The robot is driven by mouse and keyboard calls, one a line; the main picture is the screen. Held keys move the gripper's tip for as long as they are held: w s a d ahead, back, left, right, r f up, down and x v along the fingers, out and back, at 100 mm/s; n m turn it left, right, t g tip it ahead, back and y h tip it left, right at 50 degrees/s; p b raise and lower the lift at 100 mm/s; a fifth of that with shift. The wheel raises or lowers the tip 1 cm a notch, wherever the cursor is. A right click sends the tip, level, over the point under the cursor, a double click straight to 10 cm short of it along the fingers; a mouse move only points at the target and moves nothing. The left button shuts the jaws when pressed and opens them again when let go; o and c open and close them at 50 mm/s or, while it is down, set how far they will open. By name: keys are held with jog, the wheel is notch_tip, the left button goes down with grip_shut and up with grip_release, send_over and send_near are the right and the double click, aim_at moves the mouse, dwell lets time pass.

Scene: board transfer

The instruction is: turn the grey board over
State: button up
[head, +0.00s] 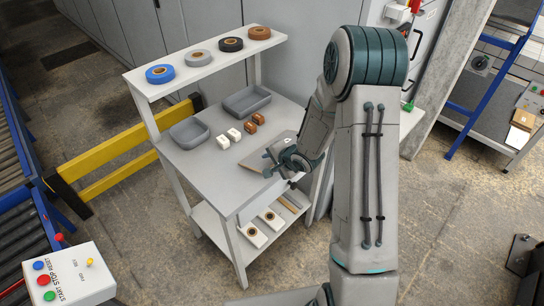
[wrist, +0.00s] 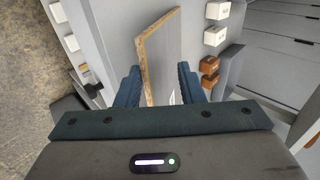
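The grey board (head: 257,156) lies at the front right of the grey table, with a brown edge and a small white label. In the wrist view the board (wrist: 166,58) runs away from me, its grey face seen at a slant and its brown edge on the left. My gripper (head: 279,160) is at the board's right end. In the wrist view the blue fingers of my gripper (wrist: 161,88) stand apart, one on each side of the board's near part. The gap looks wider than the board's edge. The near end is hidden behind my palm.
On the table (head: 200,172) stand two grey trays (head: 190,133) (head: 246,101), white boxes (head: 223,142) and brown boxes (head: 251,127) behind the board. An upper shelf (head: 180,88) holds several tape rolls. A lower shelf holds white boxes (head: 271,218). The table's front left is clear.

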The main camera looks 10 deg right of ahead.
jog(key=shift+r+g+h+p, duration=0.35)
jog(key=shift+g+p, duration=0.25)
jog(key=shift+p, duration=1.4)
jog(key=shift+f+g+b, duration=0.25)
jog(key=shift+g+b, duration=0.05)
jog(key=shift+s+d+r+g+h, duration=0.15)
jog(key=shift+g+h, duration=0.15)
jog(key=shift+h, duration=0.15)
jog(key=shift+s+d+r, duration=0.3)
jog(key=shift+s+d, duration=0.1)
jog(key=shift+s, duration=0.3)
jog(key=shift+s+d+r, duration=0.3)
jog(key=shift+s+d, duration=0.05)
jog(key=shift+s, duration=0.3)
jog(key=o, duration=0.6)
jog(key=shift+c, duration=0.2)
jog(key=shift+w, duration=0.1)
notch_tip(320, 180, up, 8)
jog(key=s, duration=0.1)
jog(key=shift+s+d+f, duration=0.2)
jog(key=shift+d+f, duration=0.05)
jog(key=shift+d, duration=0.1)
